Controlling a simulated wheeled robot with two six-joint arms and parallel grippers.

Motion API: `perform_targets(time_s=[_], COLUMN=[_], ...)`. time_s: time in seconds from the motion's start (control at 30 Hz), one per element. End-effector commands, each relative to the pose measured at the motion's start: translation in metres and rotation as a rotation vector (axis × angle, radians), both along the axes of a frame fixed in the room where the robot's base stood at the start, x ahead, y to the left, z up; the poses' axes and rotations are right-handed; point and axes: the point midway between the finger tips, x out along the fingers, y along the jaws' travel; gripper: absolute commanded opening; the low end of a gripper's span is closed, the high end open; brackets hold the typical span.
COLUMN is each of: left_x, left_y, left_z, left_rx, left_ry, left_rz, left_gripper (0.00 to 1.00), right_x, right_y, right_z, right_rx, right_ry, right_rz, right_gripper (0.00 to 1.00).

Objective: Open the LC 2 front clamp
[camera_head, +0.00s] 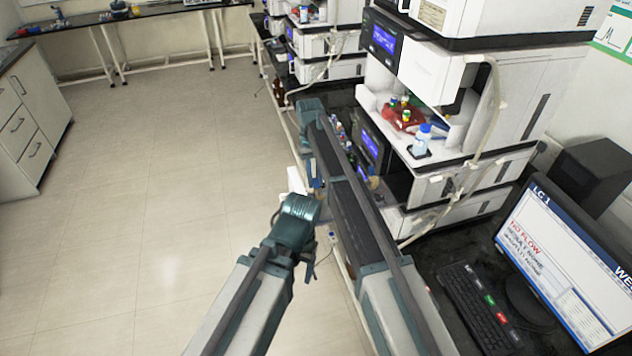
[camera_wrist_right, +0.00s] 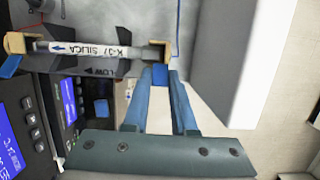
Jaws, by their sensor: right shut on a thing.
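A column labelled "K-37 SILICA" (camera_wrist_right: 92,50) lies across the right wrist view, between a tan clamp at its left end (camera_wrist_right: 14,43) and a tan clamp at its right end (camera_wrist_right: 160,47). My right gripper (camera_wrist_right: 160,77) is shut on the blue lever (camera_wrist_right: 160,70) of the right-end clamp. The left-end clamp has its own blue lever (camera_wrist_right: 10,66). In the head view my right gripper (camera_head: 316,184) is small and partly hidden by my arm. My left gripper (camera_head: 308,264) hangs low, apart from the stack; its jaws are unclear. No LC 2 label is readable.
Instrument stacks line the right side, with lit blue screens (camera_head: 383,40). A blue-capped bottle (camera_head: 422,140) stands on a shelf. A monitor reading "LC 1" (camera_head: 560,262) and a keyboard (camera_head: 480,305) are at lower right. The floor (camera_head: 150,200) on the left is free.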

Motion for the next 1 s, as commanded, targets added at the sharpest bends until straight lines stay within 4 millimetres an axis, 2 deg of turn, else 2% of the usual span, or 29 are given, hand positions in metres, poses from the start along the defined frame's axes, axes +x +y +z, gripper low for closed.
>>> perform_targets(time_s=[0.03,0.3,0.9,0.93,1.0], left_x=[0.000,0.000,0.000,0.000,0.000], left_y=[0.000,0.000,0.000,0.000,0.000], left_z=[-0.006,-0.015,-0.017,-0.017,-0.016], left_rx=[0.000,0.001,0.001,0.001,0.001], left_ry=[0.000,0.000,0.000,0.000,0.000], left_rz=[-0.001,-0.003,-0.003,-0.003,-0.003], left_gripper=[0.72,0.72,0.72,0.72,0.72], right_x=[0.004,0.005,0.004,0.004,0.004], right_y=[0.002,0.002,0.002,0.002,0.002], right_z=[-0.004,-0.006,-0.005,-0.005,-0.005], right_rx=[-0.007,-0.037,-0.047,-0.047,-0.047], right_ry=[0.025,0.119,0.150,0.150,0.150], right_rz=[0.001,0.001,0.001,0.001,0.001], right_gripper=[0.00,0.00,0.00,0.28,0.41])
